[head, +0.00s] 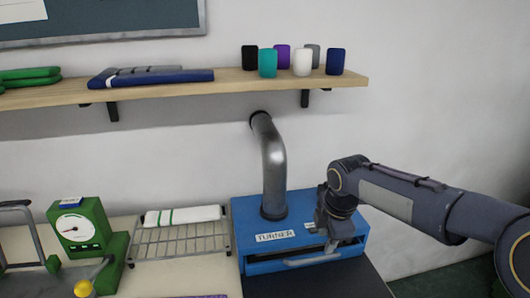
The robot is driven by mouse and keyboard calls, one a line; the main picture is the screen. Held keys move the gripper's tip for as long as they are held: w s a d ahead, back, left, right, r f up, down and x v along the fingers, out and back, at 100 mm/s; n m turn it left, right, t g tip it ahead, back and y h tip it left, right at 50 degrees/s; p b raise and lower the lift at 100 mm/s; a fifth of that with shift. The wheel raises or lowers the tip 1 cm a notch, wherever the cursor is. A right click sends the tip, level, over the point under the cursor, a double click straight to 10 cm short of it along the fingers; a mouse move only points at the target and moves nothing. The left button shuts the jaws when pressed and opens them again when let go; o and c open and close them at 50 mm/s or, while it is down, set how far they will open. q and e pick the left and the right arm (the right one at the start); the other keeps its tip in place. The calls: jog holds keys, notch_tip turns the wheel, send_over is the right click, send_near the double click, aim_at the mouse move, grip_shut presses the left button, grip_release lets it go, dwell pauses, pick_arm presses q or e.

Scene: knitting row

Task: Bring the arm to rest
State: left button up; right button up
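My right arm comes in from the right, and its gripper (332,246) points down at the front right of a blue box (245,240). The box has a white label, a front handle (312,260) and a metal pipe (272,170) rising from its top into the wall. The gripper overlaps the box in the picture; I cannot tell whether they touch. Its fingers are small and dark, so whether they are open or shut is unclear. No held thing is visible. My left gripper is out of view.
A wire rack (180,242) with a folded white, green-striped cloth (182,216) stands left of the box. A green dial scale (80,228) is further left. A wooden shelf (240,80) above holds several coloured cylinders and folded cloths. A dark surface (315,284) lies before the box.

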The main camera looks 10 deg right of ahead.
jog(key=s+d+r+m+t+y, duration=0.2)
jog(key=s+m, duration=0.8)
jog(key=s, duration=0.5)
jog(key=s+a+f+m, duration=0.1)
jog(key=s+f+m, duration=0.1)
jog(key=s+m, duration=0.3)
jog(key=s+a+f+m+t+y, duration=0.1)
jog(key=s+m, duration=0.4)
jog(key=shift+s+a+f, duration=0.3)
jog(key=shift+a+f, duration=0.1)
jog(key=shift+c, duration=0.4)
